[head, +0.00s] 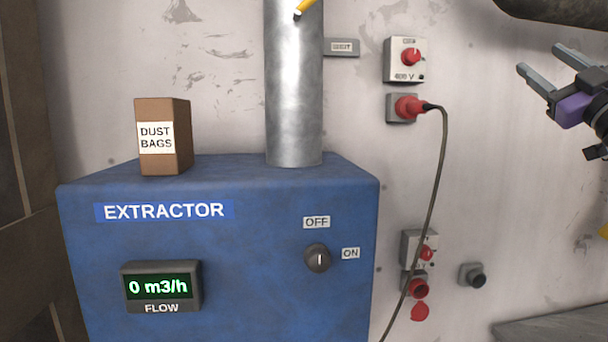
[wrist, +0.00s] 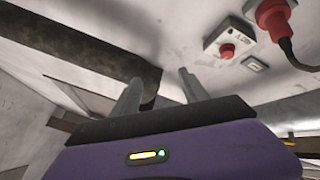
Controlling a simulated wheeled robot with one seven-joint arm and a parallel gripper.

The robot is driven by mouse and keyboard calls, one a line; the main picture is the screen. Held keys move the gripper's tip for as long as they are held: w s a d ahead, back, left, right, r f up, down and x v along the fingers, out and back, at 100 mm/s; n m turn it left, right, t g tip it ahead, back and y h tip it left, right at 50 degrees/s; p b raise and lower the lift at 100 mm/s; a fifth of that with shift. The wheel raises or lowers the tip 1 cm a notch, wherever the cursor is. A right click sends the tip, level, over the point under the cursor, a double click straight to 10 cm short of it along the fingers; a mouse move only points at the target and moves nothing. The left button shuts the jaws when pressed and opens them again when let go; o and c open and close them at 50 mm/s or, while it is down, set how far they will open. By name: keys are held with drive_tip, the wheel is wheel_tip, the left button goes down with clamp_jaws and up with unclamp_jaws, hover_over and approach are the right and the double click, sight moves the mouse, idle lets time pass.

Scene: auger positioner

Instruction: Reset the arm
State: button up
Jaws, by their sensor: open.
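My gripper (head: 542,68) is at the upper right of the head view, with two grey fingers and a purple body. The fingers are spread apart with nothing between them, and they point to the left and up. In the wrist view my gripper (wrist: 160,90) shows its two fingers apart and empty, above the dark edge of the purple body. It touches nothing that I can see. Most of my arm is outside the head view.
A red plug (head: 409,107) with a hanging cable sits in a wall socket. A dark pipe (wrist: 85,60) passes near my fingers.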

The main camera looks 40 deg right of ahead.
drive_tip(key=w+a+f+m+g+h, duration=0.1)
drive_tip(key=w+a+f+m+h, duration=0.2)
drive_tip(key=f, duration=0.7)
drive_tip(key=w+a+f+m+g+h, duration=0.1)
drive_tip(key=w+f+m+g, duration=0.3)
drive_tip(key=f, duration=0.6)
drive_tip(key=a+f+m+t+y, duration=0.1)
drive_tip(key=a+f+m, duration=0.1)
drive_tip(key=a+f, duration=0.65)
drive_tip(key=a+f+m+y, duration=0.1)
drive_tip(key=a+f+m, duration=0.1)
drive_tip(key=a+f, duration=0.65)
drive_tip(key=s+a+f+n+y, duration=0.2)
drive_tip(key=s+a+f+y, duration=0.1)
drive_tip(key=a+f, duration=0.45)
drive_tip(key=s+a+f+n+y, duration=0.1)
drive_tip(key=s+a+f+y, duration=0.2)
drive_tip(key=a+f, duration=0.45)
drive_tip(key=s+a+f+n+g+y, duration=0.1)
drive_tip(key=s+a+f+n+y, duration=0.2)
drive_tip(key=s+a, duration=0.4)
drive_tip(key=s+a+f+n+g+y, duration=0.2)
drive_tip(key=s+a+f+n+y, duration=0.1)
drive_tip(key=s+a+f+y, duration=0.2)
drive_tip(key=s+a+f, duration=0.2)
drive_tip(key=s, duration=0.1)
drive_tip(key=shift+y+b, duration=0.3)
drive_tip(key=shift+b, duration=0.05)
drive_tip(key=shift+a, duration=0.1)
